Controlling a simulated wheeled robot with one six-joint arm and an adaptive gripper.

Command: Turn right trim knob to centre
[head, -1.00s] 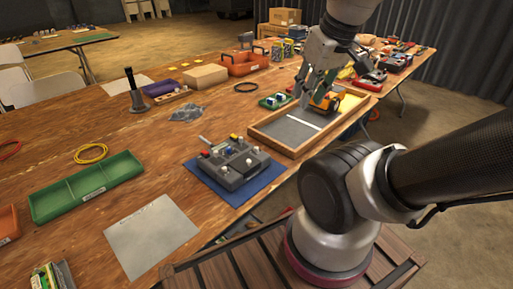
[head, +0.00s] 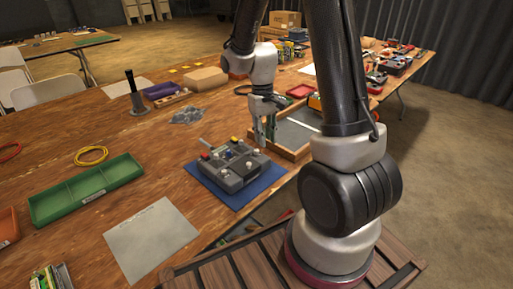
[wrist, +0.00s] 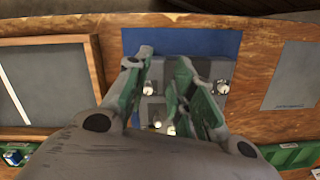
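The grey control box (head: 232,168) sits on a blue mat (head: 258,189) on the wooden table, with small knobs, a lever and red and yellow parts on top. In the wrist view the box (wrist: 180,66) shows partly behind my fingers. One pale round knob (wrist: 148,88) lies in the gap between the fingertips, another (wrist: 222,87) beyond the right-hand finger. I cannot read where their pointers stand. My gripper (head: 265,133) hangs over the box's far right side, open and empty, pointing down. In the wrist view its fingers (wrist: 165,72) are apart. I cannot tell whether they touch the box.
A wooden-framed tray (head: 294,130) stands just right of the box, also at left in the wrist view (wrist: 52,85). A green divided tray (head: 85,190) and a grey sheet (head: 152,238) lie to the left. Bare table lies between them and the box.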

